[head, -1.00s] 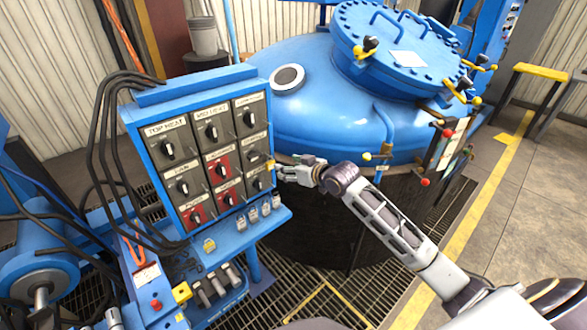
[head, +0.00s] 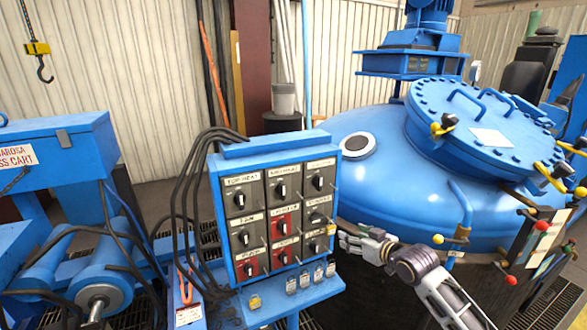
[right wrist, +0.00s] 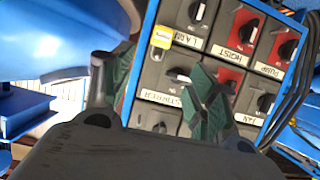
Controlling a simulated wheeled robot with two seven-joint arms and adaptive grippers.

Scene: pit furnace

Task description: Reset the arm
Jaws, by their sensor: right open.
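My right gripper (head: 345,240) is at the right edge of the blue control panel (head: 228,152), by a small yellow tag (head: 331,229). Its arm comes in from the lower right. In the right wrist view the gripper (right wrist: 160,98) is open, with its two dark green-grey fingers spread. The panel's knobs and labels appear upside down behind them, and nothing is between the fingers. I cannot tell whether a finger touches the panel. My left gripper is not in view.
A large blue furnace vessel (head: 395,160) with a round bolted lid (head: 460,120) stands right of the panel. Several padlocks (head: 305,280) hang below the panel. Black cables (head: 180,200) loop at its left. A blue cart (head: 70,140) stands at far left.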

